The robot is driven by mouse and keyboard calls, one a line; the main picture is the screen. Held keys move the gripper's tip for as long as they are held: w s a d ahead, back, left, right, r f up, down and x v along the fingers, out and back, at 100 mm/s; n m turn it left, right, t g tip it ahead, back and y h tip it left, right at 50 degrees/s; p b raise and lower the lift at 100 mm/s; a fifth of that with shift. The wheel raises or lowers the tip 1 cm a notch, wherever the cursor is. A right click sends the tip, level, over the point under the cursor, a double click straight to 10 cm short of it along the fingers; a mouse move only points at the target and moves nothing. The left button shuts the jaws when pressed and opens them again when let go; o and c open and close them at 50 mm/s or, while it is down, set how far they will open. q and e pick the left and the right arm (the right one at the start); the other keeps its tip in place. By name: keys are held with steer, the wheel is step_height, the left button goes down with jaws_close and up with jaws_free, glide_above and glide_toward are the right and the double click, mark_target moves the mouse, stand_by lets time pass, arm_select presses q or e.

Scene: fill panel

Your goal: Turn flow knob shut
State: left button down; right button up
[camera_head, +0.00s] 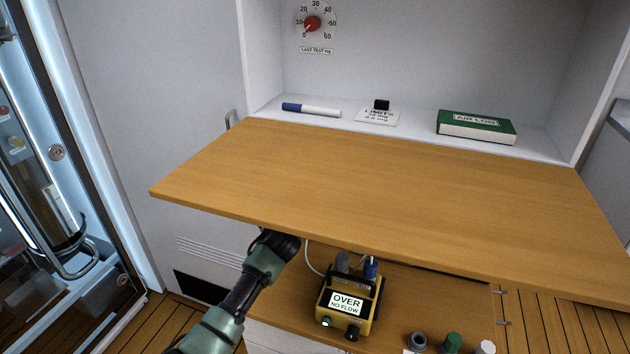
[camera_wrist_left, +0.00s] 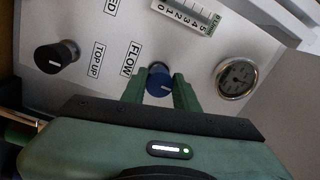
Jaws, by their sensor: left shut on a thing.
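The flow knob (camera_wrist_left: 159,79) is a blue round knob with a white mark, beside the printed word FLOW on a pale panel in the left wrist view. My left gripper (camera_wrist_left: 160,90) is shut on it, with one green finger on each side. In the head view my left arm reaches in under the wooden board, and the board hides the gripper, the panel and the knob there. My right gripper is in neither view.
A scale (camera_wrist_left: 187,15) is above. The wooden board (camera_head: 380,190) overhangs my arm. A yellow meter (camera_head: 347,305) reading OVER NO FLOW stands below.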

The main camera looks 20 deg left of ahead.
arm_select(q)
steer(key=shift+f, duration=0.2)
steer(key=c, duration=1.1)
jaws_free()
steer(key=shift+r, duration=0.1)
steer(key=s, duration=0.8)
steer(key=shift+a+f+b, duration=0.1)
steer(key=shift+f+b, duration=0.1)
steer(key=shift+b, duration=0.1)
